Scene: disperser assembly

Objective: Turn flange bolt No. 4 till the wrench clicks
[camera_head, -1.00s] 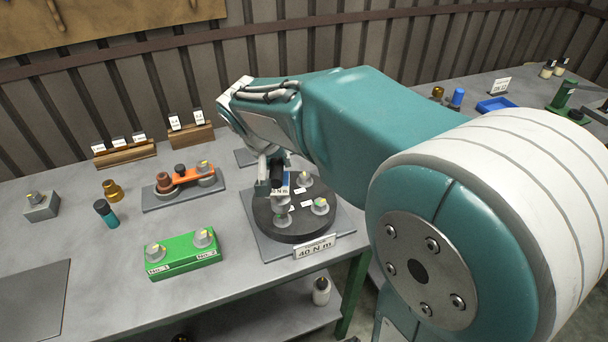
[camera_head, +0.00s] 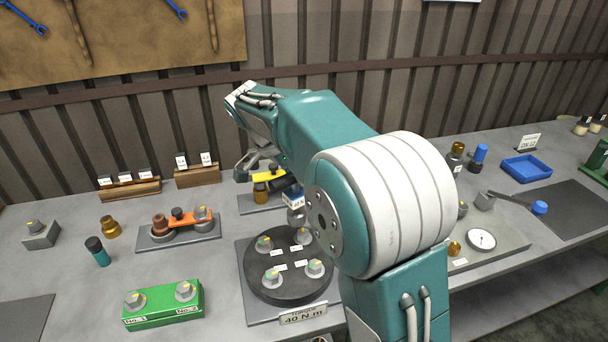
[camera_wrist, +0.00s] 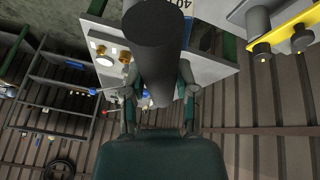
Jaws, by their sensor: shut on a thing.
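The dark round flange (camera_head: 290,292) sits on a grey plate behind a "40 N m" sign (camera_head: 303,315). Several grey flange bolts with yellow marks stand on it, including front left (camera_head: 272,279), front right (camera_head: 315,267), back left (camera_head: 265,243) and back right (camera_head: 303,235). Their small tags are too small to read. My gripper (camera_head: 262,165) is shut on the black torque wrench (camera_head: 283,185), above the flange's back edge. The wrench's lower end (camera_head: 296,214) appears above the back right bolt; contact cannot be told. In the wrist view my fingers (camera_wrist: 160,95) hold the dark wrench handle (camera_wrist: 157,40).
A green block with bolts (camera_head: 165,305) is front left. A plate with an orange bar (camera_head: 185,219) is left of the flange; a yellow bar (camera_head: 266,176) is behind. A dial plate (camera_head: 482,240) and blue tray (camera_head: 527,168) are right.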

